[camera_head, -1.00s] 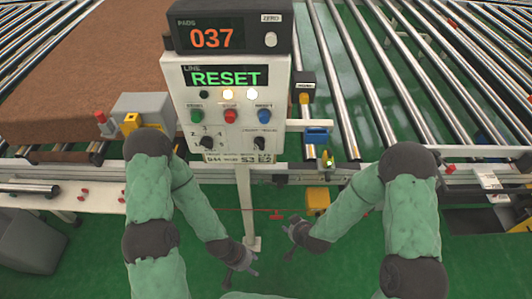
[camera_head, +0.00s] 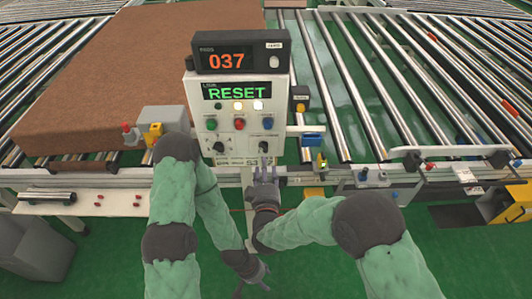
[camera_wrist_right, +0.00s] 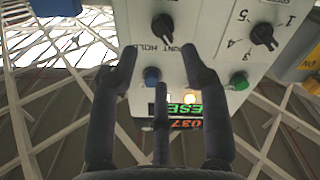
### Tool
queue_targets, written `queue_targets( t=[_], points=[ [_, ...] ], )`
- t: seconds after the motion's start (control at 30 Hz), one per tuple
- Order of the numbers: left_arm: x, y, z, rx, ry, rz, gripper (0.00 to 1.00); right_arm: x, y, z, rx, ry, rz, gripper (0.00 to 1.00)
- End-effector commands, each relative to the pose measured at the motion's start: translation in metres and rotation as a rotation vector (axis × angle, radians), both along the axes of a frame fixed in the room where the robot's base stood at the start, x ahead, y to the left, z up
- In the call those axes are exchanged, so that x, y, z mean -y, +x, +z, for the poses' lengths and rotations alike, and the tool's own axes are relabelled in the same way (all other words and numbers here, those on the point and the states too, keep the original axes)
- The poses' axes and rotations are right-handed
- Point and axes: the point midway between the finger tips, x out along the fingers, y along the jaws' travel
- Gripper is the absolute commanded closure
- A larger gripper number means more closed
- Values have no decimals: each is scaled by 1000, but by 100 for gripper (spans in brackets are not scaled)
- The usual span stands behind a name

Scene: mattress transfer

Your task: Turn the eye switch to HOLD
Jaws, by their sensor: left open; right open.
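The control box (camera_head: 236,86) faces me on a post, with RESET on its display. Its lower right black knob (camera_head: 263,146) also shows in the right wrist view (camera_wrist_right: 162,27), upside down beside a label ending in HOLD; I take it as the eye switch. I cannot read its exact setting. My right gripper (camera_head: 263,164) is open just below and in front of this knob. In the right wrist view its spread fingers (camera_wrist_right: 160,60) frame the panel below the knob, apparently holding nothing. My left gripper (camera_head: 254,281) hangs low over the floor, open and empty.
A second black knob (camera_head: 219,147) with numbered positions sits at the panel's lower left. Green (camera_head: 211,124), red (camera_head: 239,124) and blue (camera_head: 267,123) buttons lie above the knobs. A brown mattress (camera_head: 110,75) lies on the rollers at left.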

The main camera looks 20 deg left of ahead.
Motion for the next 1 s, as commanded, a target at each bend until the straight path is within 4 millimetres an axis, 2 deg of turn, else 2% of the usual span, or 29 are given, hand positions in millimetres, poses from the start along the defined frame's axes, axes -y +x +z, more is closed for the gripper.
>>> queue_targets(
  t=[0.2,0.4,0.6,0.87,0.93,1.0],
  points=[
    [0,0,-3,-1,0,0,48,-11,39,-2,-2,2,-2,54],
    [0,0,-5,-1,0,0,48,-18,65,-1,-2,1,-1,54],
    [0,0,-6,-1,0,0,48,-22,76,0,-2,1,0,54],
    [0,0,-5,-1,0,0,48,-22,77,0,-2,0,1,54],
    [0,0,-6,-1,0,0,48,-22,77,0,-3,0,0,68],
    [0,0,-6,0,0,0,48,-22,76,0,-3,0,0,88]
  ],
)
